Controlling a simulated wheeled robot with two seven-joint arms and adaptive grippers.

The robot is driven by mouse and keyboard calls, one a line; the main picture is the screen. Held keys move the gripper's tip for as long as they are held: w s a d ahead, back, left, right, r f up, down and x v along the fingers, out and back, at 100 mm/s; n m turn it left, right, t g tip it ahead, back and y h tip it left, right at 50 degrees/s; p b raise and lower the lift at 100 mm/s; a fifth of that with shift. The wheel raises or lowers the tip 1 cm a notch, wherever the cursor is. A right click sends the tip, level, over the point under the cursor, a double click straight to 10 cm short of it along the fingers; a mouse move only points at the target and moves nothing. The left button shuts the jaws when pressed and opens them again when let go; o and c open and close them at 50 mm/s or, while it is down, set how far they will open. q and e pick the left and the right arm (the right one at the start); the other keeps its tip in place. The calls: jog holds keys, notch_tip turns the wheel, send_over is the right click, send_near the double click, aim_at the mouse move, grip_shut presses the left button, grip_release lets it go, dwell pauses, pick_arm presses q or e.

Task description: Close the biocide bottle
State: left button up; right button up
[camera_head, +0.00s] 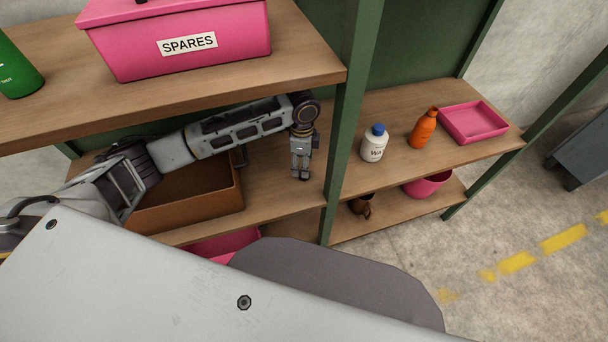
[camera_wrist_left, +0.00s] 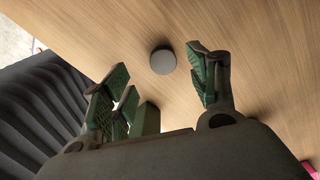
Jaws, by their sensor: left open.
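My left gripper (camera_head: 301,172) points down over the middle shelf, left of the green upright post. In the left wrist view its fingers (camera_wrist_left: 158,75) are spread and empty. A small grey disc, like a cap (camera_wrist_left: 163,61), lies on the wood between and beyond the fingertips, apart from them. I cannot make it out in the head view. An orange bottle (camera_head: 423,129) with a narrow neck stands upright on the shelf right of the post; no separate cap shows on it. Its label is not visible, so I cannot tell if it is the biocide. My right gripper is not in view.
A white bottle with a blue cap (camera_head: 374,144) stands left of the orange one; a pink tray (camera_head: 474,122) lies right. The post (camera_head: 350,110) divides the shelves. A brown box (camera_head: 190,205) sits under my arm. Above are a pink SPARES box (camera_head: 185,45) and green bottle (camera_head: 18,68).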

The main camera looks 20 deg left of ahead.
pick_arm(q)
jog(key=shift+w+d+f, duration=0.1)
jog(key=shift+f, duration=1.2)
jog(key=shift+w+f, duration=0.1)
jog(key=shift+f, duration=1.2)
jog(key=c, duration=0.7)
